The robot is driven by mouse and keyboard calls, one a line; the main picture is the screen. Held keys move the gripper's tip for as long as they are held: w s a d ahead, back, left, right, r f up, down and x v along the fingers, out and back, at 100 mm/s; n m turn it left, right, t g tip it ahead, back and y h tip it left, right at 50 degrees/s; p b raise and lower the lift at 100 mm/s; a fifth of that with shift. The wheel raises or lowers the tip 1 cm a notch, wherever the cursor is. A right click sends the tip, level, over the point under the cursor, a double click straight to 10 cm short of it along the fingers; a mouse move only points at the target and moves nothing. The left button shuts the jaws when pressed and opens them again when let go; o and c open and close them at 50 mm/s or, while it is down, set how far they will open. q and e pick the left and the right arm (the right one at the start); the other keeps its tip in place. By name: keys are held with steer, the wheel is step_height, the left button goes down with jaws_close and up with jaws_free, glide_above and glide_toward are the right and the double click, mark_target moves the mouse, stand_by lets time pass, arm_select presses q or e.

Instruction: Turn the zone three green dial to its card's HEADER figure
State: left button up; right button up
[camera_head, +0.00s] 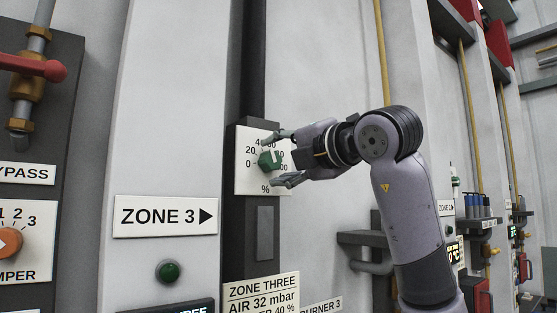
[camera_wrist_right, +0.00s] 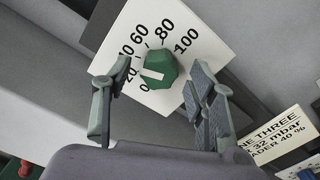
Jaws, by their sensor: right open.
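The green zone three dial (camera_head: 270,160) sits on a white percent scale plate (camera_head: 245,180). In the wrist view the dial (camera_wrist_right: 157,68) has a white pointer aimed left, just above the 0 mark; the 20 is hard to see behind a finger. My right gripper (camera_head: 284,158) is open, with one finger above and one below the dial in the head view. In the wrist view its fingers (camera_wrist_right: 157,88) stand either side of the dial, apart from it. The zone three card (camera_head: 262,290) reads AIR 32 mbar and, partly cut off, a line ending "ER 40 %"; the wrist view shows "ADER 40 %" on it (camera_wrist_right: 275,135). My left gripper is not in view.
A ZONE 3 arrow sign (camera_head: 165,216) and a green button (camera_head: 168,271) are left of the dial's dark column. An orange damper knob (camera_head: 8,242) and red-handled valve (camera_head: 35,68) are at far left. A grey bracket (camera_head: 362,238) juts out beside my right arm.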

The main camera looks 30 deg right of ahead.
steer(key=s+d, duration=0.1)
steer(key=s, duration=1)
steer(key=shift+s+d, duration=0.25)
steer(key=shift+d, duration=0.1)
